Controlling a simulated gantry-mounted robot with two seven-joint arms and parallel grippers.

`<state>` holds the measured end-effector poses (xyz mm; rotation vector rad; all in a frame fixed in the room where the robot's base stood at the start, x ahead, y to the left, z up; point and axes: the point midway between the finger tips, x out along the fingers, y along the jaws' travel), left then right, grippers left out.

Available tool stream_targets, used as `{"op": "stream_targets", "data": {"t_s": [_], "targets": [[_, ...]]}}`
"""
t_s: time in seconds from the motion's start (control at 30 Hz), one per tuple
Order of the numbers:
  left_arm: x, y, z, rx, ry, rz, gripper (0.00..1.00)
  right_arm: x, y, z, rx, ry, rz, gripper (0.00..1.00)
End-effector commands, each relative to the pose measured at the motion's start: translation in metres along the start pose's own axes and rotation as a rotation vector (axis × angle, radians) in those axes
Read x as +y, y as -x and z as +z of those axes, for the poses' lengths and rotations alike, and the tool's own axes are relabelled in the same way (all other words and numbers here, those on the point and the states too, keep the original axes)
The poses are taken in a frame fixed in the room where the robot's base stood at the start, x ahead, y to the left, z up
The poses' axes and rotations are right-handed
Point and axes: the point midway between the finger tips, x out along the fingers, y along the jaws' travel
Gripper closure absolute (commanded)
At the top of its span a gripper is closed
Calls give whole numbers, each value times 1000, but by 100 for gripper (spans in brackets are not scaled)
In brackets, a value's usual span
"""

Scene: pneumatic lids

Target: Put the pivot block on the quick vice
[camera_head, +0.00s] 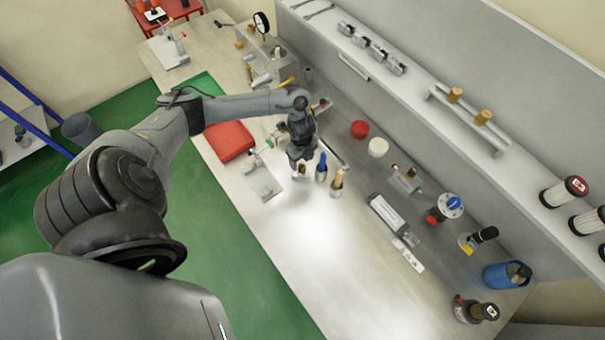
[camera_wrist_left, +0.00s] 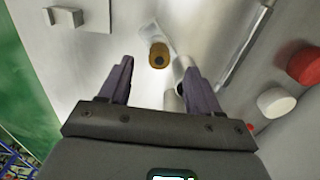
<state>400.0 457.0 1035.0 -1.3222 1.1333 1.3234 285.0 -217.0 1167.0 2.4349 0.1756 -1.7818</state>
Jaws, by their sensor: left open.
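My left gripper (camera_head: 299,160) is above the bench, and its arm comes in from the left. In the left wrist view its two fingers (camera_wrist_left: 157,78) are apart with nothing between them. A brass-coloured round piece (camera_wrist_left: 158,55) lies beyond the fingertips on the bench, beside a pale strip. I cannot tell for sure which thing is the pivot block. A grey long block (camera_head: 386,213) on the bench looks like the quick vice, but I cannot be certain. My right gripper does not show.
Blue (camera_head: 321,167) and brass-topped (camera_head: 337,183) bottles stand close beside the left gripper. A toggle clamp on a plate (camera_head: 264,182) is to its left. Red (camera_head: 360,129) and white (camera_head: 378,147) caps lie to its right. The front middle of the bench (camera_head: 320,250) is clear.

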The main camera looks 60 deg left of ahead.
Motion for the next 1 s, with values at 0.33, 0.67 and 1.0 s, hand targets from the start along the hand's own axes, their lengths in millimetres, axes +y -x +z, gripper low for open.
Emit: {"op": "stream_targets", "data": {"t_s": [0.33,0.67,1.0], "targets": [[4,-25,-1,1,2,3,37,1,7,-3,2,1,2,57],[3,-57,0,0,0,-1,37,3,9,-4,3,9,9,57],[3,-58,0,-1,-1,-2,54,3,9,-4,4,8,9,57]]}}
